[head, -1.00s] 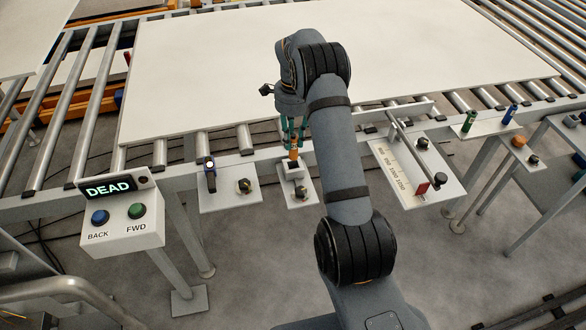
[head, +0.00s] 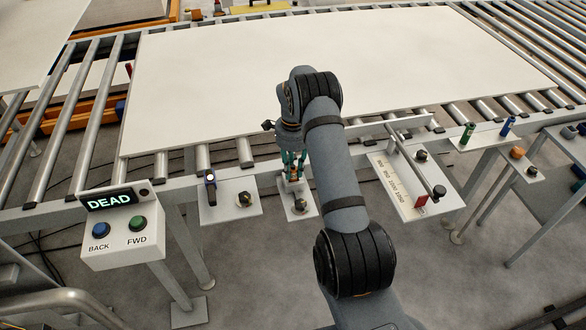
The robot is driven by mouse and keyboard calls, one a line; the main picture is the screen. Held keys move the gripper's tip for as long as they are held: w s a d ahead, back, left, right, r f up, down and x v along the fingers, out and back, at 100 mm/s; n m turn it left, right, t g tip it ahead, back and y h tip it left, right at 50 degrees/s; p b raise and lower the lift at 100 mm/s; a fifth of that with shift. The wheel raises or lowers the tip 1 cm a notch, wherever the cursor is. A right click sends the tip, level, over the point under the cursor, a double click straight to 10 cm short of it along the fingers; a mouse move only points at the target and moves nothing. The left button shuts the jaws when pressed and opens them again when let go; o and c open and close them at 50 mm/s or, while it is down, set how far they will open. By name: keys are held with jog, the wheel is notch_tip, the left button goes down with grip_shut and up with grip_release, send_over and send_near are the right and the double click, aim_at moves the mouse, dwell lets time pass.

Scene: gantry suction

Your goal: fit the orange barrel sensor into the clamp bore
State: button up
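My gripper (head: 294,170), with green fingers, points down over a small white plate at the front edge of the conveyor. The orange barrel sensor (head: 295,171) shows as a small orange patch between the fingers, which appear shut on it. The clamp (head: 293,186) is a small pale block on that plate, right under the fingertips, with a dark knob (head: 300,205) in front of it. The fingers hide most of the sensor and the bore. I cannot tell whether the sensor's lower end is inside the bore.
A plate to the left carries a dark upright post (head: 210,185) and a knob (head: 244,199). To the right is a scale plate (head: 400,185) with a rod and red block. Green (head: 467,134) and blue (head: 507,126) cylinders stand farther right. A large white panel (head: 230,80) covers the rollers.

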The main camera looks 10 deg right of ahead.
jog(key=o, duration=0.5)
jog(key=shift+c, duration=0.2)
notch_tip(320, 180, up, 12)
jog(key=b, duration=0.1)
jog(key=shift+r+b, duration=0.15)
jog(key=shift+b, duration=0.15)
notch_tip(320, 180, down, 12)
jog(key=shift+s+f+p, duration=0.1)
jog(key=shift+p, duration=1.1)
notch_tip(320, 180, up, 3)
jog(key=shift+r+b, duration=0.1)
jog(key=shift+b, duration=0.5)
jog(key=shift+r, duration=0.45)
